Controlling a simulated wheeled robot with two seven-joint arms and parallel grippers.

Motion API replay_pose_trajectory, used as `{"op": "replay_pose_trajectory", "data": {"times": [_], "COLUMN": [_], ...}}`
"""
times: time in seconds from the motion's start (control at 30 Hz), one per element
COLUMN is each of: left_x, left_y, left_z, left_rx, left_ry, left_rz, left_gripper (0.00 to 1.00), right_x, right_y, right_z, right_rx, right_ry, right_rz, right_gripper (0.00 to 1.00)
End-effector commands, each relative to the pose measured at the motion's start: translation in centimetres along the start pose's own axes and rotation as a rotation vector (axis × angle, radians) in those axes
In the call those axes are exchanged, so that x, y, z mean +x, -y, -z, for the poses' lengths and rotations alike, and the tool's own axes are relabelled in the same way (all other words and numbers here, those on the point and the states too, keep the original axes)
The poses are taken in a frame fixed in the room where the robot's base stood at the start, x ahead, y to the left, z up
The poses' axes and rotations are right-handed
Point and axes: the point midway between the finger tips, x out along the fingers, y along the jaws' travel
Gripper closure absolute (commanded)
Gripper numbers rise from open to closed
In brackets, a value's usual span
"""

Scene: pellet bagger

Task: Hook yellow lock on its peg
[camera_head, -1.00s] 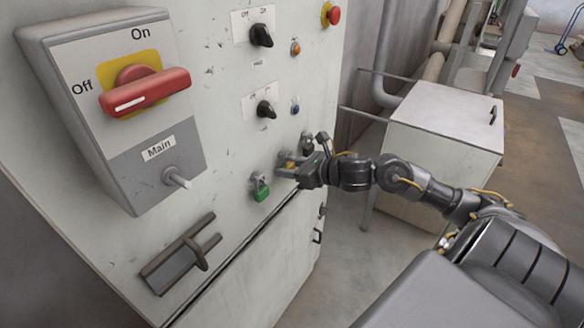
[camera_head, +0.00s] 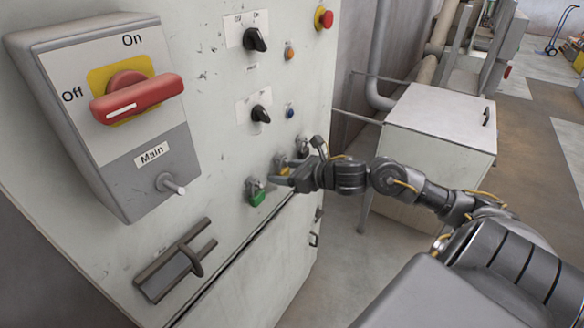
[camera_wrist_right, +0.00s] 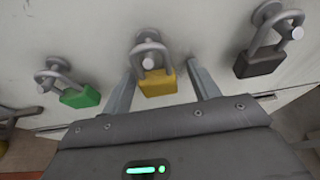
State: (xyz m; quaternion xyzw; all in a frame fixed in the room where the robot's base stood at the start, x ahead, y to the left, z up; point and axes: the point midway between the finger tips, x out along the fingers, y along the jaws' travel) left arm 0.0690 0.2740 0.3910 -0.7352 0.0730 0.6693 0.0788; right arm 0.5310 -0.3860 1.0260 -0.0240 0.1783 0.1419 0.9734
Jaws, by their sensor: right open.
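The yellow lock (camera_wrist_right: 158,83) hangs against the cabinet front with its shackle around a peg (camera_wrist_right: 148,63), as the right wrist view shows. In the head view the yellow lock (camera_head: 284,171) is small and partly hidden by my right gripper (camera_head: 283,179). The right gripper (camera_wrist_right: 160,70) is open, with one finger on each side of the yellow lock. I see gaps between the fingers and the lock body; whether anything touches is unclear. My left gripper is not in view.
A green lock (camera_wrist_right: 80,96) hangs on the left and a black lock (camera_wrist_right: 258,63) on the right, close to the fingers. A grey cabinet (camera_head: 440,125) stands behind my right arm.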

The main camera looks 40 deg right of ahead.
Motion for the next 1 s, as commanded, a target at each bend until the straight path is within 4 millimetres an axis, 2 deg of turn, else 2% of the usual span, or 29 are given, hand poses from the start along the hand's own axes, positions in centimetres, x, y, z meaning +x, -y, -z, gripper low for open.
{"op": "replay_pose_trajectory", "data": {"times": [0.17,0.47,0.8,1.0], "left_x": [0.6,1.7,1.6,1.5], "left_y": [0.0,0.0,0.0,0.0], "left_z": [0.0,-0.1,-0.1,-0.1], "left_rx": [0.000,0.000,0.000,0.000], "left_ry": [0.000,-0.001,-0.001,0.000], "left_rz": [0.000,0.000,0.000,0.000], "left_gripper": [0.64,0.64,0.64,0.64], "right_x": [-1.4,-5.4,-9.3,-10.7], "right_y": [0.1,0.0,0.0,0.1], "right_z": [0.2,0.4,0.1,0.1], "right_rx": [-0.001,-0.002,0.003,0.001], "right_ry": [0.002,-0.003,0.004,0.003], "right_rz": [0.002,-0.001,-0.003,-0.003], "right_gripper": [0.37,0.37,0.37,0.37]}}
